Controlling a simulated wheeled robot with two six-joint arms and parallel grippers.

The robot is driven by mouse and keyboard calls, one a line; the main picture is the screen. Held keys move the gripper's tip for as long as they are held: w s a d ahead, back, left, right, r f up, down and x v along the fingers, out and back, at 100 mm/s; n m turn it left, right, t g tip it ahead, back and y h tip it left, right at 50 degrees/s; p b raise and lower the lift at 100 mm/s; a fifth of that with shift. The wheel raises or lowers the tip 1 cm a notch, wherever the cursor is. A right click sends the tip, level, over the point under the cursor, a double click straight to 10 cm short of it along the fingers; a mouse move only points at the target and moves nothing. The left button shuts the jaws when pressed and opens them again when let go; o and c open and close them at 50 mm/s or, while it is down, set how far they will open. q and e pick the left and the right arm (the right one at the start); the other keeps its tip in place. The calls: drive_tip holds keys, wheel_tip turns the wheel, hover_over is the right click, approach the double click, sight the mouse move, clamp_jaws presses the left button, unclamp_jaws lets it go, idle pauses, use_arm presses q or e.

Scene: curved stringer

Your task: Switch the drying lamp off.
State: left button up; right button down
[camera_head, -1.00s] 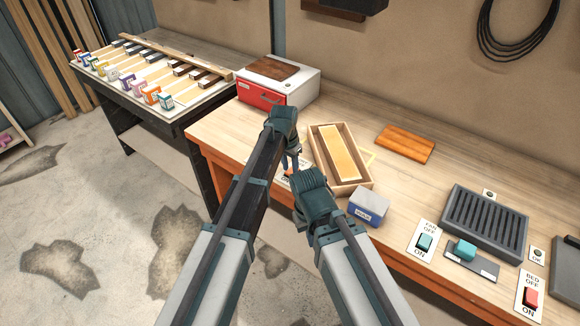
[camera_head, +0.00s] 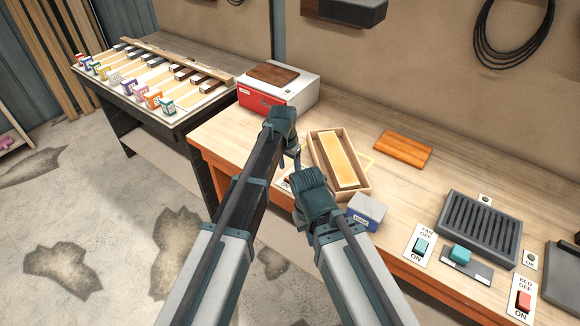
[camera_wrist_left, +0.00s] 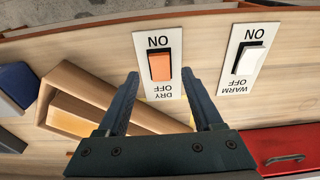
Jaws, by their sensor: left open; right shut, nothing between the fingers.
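The orange dry switch (camera_wrist_left: 160,67) sits on a white plate marked DRY, ON and OFF, upside down in the left wrist view. I cannot tell which side of its rocker is pressed. My left gripper (camera_wrist_left: 165,80) is open and empty, its two fingers apart, with the switch showing between their tips; I cannot tell whether they touch it. In the head view my left gripper (camera_head: 294,155) points down at the bench's front edge and partly hides the switch. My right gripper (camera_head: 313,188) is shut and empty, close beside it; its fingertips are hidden. The lamp itself cannot be identified with certainty.
A white warm switch (camera_wrist_left: 249,58) is beside the dry switch. A red-fronted box (camera_head: 276,88) stands behind my left gripper. A wooden tray (camera_head: 352,190) and a blue-grey box (camera_head: 366,212) are close to my right gripper. Fan (camera_head: 421,245) and red-rocker (camera_head: 523,300) switches are farther right.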

use_arm(q)
wheel_tip(320, 180, up, 10)
drive_tip(key=s+p, duration=0.1)
drive_tip(key=p, duration=0.8)
drive_tip(key=shift+a+r, duration=0.25)
drive_tip(key=shift+a, duration=0.15)
drive_tip(key=shift+s, duration=0.1)
drive_tip(key=s+a+f+n+y+b, duration=0.1)
drive_tip(key=s+a, duration=0.1)
drive_tip(key=s, duration=1)
drive_tip(key=s+a+f+n+g+y+b, duration=0.1)
drive_tip(key=s+a+n, duration=0.1)
drive_tip(key=s, duration=1.1)
drive_tip(key=shift+s+a+f+g, duration=0.15)
drive_tip(key=shift+a+f+g, duration=0.15)
drive_tip(key=shift+a+f, duration=0.15)
